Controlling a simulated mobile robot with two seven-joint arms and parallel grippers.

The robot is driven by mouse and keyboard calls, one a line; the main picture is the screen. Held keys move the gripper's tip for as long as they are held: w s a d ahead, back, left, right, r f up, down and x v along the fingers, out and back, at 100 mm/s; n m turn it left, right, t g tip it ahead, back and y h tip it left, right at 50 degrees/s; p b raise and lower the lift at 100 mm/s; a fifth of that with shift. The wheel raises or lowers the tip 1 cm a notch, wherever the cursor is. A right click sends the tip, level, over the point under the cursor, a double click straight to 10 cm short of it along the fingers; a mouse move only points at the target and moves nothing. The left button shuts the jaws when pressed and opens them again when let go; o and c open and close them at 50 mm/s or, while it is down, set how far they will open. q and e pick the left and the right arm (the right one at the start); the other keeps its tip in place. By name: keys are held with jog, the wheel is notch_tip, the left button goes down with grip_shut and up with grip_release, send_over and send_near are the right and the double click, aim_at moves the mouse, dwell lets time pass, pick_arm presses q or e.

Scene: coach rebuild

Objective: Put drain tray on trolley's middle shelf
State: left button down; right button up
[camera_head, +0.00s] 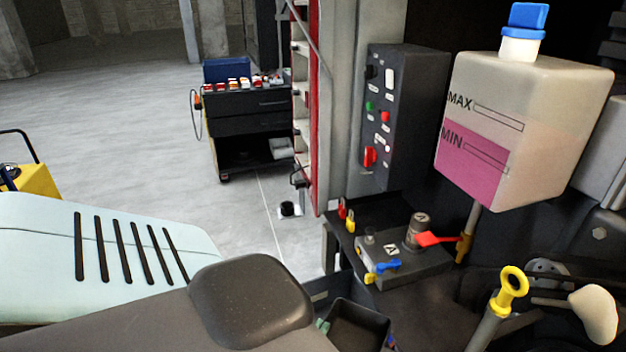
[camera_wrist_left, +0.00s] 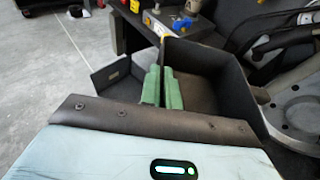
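The drain tray looks to be the black open box (camera_head: 358,326) at the bottom of the head view; it also shows in the wrist view (camera_wrist_left: 232,88). My left gripper has green fingers (camera_wrist_left: 162,88), close together at the tray's left wall. The wall seems to run between them, so the gripper looks shut on the tray. In the head view the fingertips (camera_head: 322,326) show partly behind my dark wrist. A dark trolley (camera_head: 250,124) stands on the floor at the back, with drawers and an open space below them. My right gripper is not in view.
A dark bench (camera_head: 340,232) with a valve block (camera_head: 407,262) lies just beyond the tray. A pink-filled tank (camera_head: 520,130) and a yellow-ringed handle (camera_head: 510,287) stand right. A red-edged rack (camera_head: 308,110) stands beside the trolley. Grey floor (camera_head: 110,120) left is open.

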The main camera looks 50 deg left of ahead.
pick_arm(q)
jog(key=w+d+r+m+h, duration=0.2)
jog(key=w+d+r+h, duration=0.1)
jog(key=d, duration=0.3)
jog(key=w+d+r+m+t+h, duration=0.1)
jog(key=w+d+r+m+h, duration=0.2)
jog(key=d, duration=0.3)
jog(key=shift+w+d+r, duration=0.25)
jog(key=shift+w+r, duration=0.05)
jog(key=shift+r, duration=0.05)
jog(key=shift+a, duration=0.1)
